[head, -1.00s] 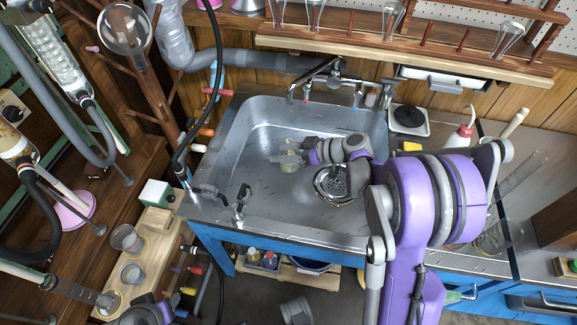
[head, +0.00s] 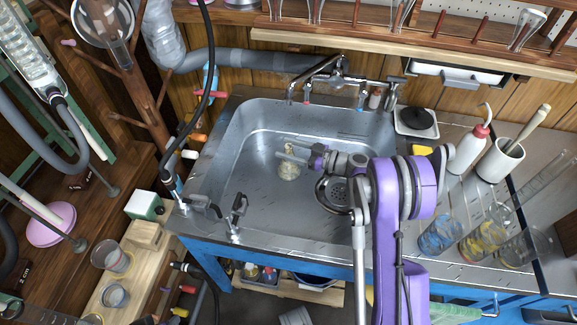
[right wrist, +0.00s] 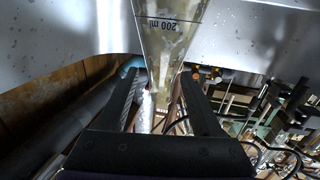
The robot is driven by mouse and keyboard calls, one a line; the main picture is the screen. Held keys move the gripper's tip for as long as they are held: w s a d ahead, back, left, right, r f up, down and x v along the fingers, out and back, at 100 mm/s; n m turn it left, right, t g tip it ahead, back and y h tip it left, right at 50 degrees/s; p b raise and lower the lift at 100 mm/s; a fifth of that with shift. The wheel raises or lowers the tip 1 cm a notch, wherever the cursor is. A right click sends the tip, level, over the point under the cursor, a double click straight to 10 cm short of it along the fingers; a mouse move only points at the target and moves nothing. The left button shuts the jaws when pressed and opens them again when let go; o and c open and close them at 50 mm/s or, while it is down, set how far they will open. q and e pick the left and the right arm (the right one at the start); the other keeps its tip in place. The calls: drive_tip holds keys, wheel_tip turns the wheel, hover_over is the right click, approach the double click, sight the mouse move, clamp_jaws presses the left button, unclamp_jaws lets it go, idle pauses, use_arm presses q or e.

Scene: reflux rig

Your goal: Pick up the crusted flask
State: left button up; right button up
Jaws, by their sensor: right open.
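The crusted flask (head: 289,172) is in the sink, left of the drain, its glass clouded with a pale yellowish crust. In the right wrist view the flask (right wrist: 172,38) carries a 200 ml mark, and its narrowing part runs down between the two fingers. My right gripper (head: 283,151) is open at the flask in the head view and partly covers it. In the right wrist view my right gripper (right wrist: 163,78) has a finger on each side of the glass; I cannot tell whether either touches it. My left gripper is not in view.
The steel sink (head: 240,135) has a tap (head: 325,68) at its back and a drain basket (head: 334,192) right of the flask. A wash bottle (head: 470,150), a white pot (head: 500,160) and several glass vessels stand on the right counter. The sink's left floor is clear.

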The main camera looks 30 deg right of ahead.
drive_tip(key=x, duration=0.3)
drive_tip(key=shift+s, duration=0.1)
clamp_jaws()
idle(1.3)
